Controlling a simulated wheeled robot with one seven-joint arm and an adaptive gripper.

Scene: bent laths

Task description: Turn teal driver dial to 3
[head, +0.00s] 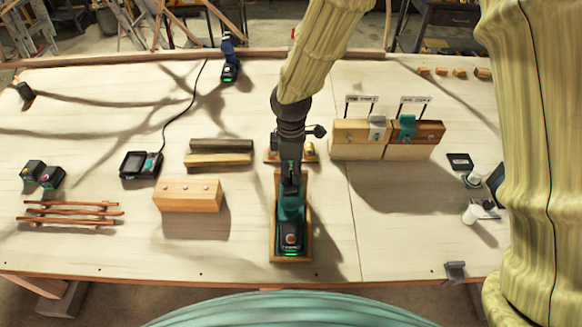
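The teal driver (289,213) lies in a narrow wooden tray (274,245) at the middle of the bench, its black end with a green light toward me. A small round orange-brown spot shows on that black end; I cannot tell whether it is the dial, and no number is readable. My gripper (290,184) reaches down over the far part of the driver and hides it. The fingers are dark and small against the driver, so I cannot tell whether they are open or touching it.
A wooden block with holes (190,195) and stacked bars (220,152) lie left. Beyond my gripper sits a small wooden holder (309,152). Two clamped wooden blocks (358,138) stand back right. A blue-black tool (229,70) stands at the back.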

